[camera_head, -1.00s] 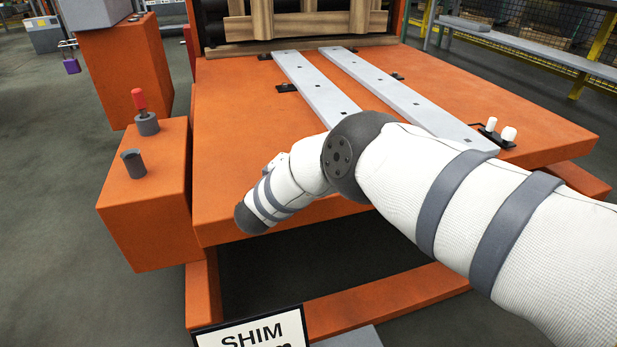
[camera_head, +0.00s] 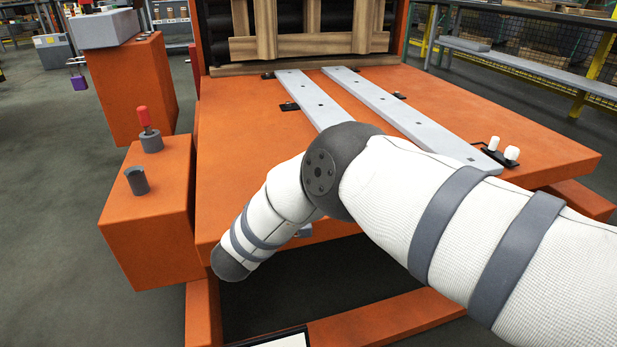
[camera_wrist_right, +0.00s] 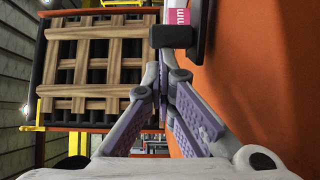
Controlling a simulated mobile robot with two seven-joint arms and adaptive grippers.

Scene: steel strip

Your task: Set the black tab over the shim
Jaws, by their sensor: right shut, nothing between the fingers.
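In the wrist view my right gripper (camera_wrist_right: 161,88) has purple-padded fingers that meet with nothing between them. Just beyond the fingertips is a black block (camera_wrist_right: 172,36), with a pink piece marked "mm" (camera_wrist_right: 178,13) above it in the picture. I cannot tell whether the fingers touch the block, or which part is the tab or the shim. In the head view two grey steel strips (camera_head: 375,105) lie on the orange table (camera_head: 240,130), with small black tabs (camera_head: 290,106) at their edges. My right arm hides the near end of the left strip. My left gripper is not in view.
A black base with two white knobs (camera_head: 502,150) sits by the right strip's near end. An orange box (camera_head: 150,215) with a red-handled tool (camera_head: 147,125) and a grey cup (camera_head: 137,181) stands at left. A wooden frame (camera_head: 310,35) closes the back.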

